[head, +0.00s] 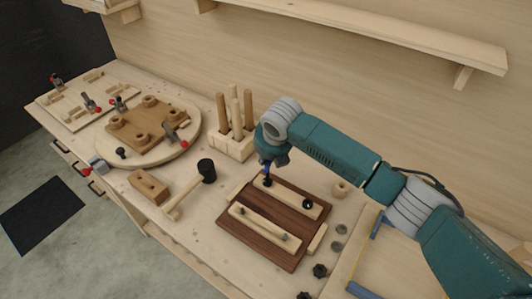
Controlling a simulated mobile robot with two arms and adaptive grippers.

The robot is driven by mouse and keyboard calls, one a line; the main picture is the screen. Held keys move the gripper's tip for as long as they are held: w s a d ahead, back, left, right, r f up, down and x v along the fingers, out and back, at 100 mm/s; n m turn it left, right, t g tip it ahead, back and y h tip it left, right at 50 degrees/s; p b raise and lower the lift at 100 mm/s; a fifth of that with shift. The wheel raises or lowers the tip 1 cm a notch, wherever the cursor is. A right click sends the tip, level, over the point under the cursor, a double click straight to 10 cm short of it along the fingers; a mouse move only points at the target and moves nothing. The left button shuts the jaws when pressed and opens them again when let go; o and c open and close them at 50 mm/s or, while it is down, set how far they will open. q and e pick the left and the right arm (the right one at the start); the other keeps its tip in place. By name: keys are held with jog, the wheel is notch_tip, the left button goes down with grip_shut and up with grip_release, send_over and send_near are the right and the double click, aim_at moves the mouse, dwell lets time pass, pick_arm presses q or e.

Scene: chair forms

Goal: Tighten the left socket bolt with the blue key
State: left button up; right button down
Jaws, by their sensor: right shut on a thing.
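My right gripper (270,158) reaches in from the right and is shut on the blue key (267,170), only a short piece of which shows below it. The key points down at the left dark socket bolt (268,183). I cannot tell whether its tip sits in the socket. That bolt stands at the left end of the rear pale strip on a dark brown board (228,222). A second dark bolt (308,204) stands at the strip's right end. My left gripper is not in view.
A front pale strip (262,228) with two small bolts lies on the board. A mallet (206,171), a wooden block (148,187) and a round turntable (188,150) lie left. Dark knobs (320,270) lie front right.

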jog(key=m+h+p, duration=0.1)
jog(key=m+p, duration=0.1)
jog(key=shift+s+m, duration=0.15)
jog(key=shift+m, duration=0.15)
jog(key=shift+f+m+h, duration=0.1)
jog(key=shift+m+h, duration=0.2)
jog(key=shift+m, duration=0.3)
jog(key=shift+d+m+h, duration=0.15)
jog(key=shift+m+h, duration=0.2)
jog(key=shift+m, duration=0.45)
jog(key=shift+d+m+h, duration=0.15)
jog(key=shift+m+h, duration=0.2)
jog(key=shift+m, duration=0.45)
jog(key=shift+n+y, duration=0.5)
jog(key=shift+n, duration=0.6)
jog(key=shift+r, duration=2.65)
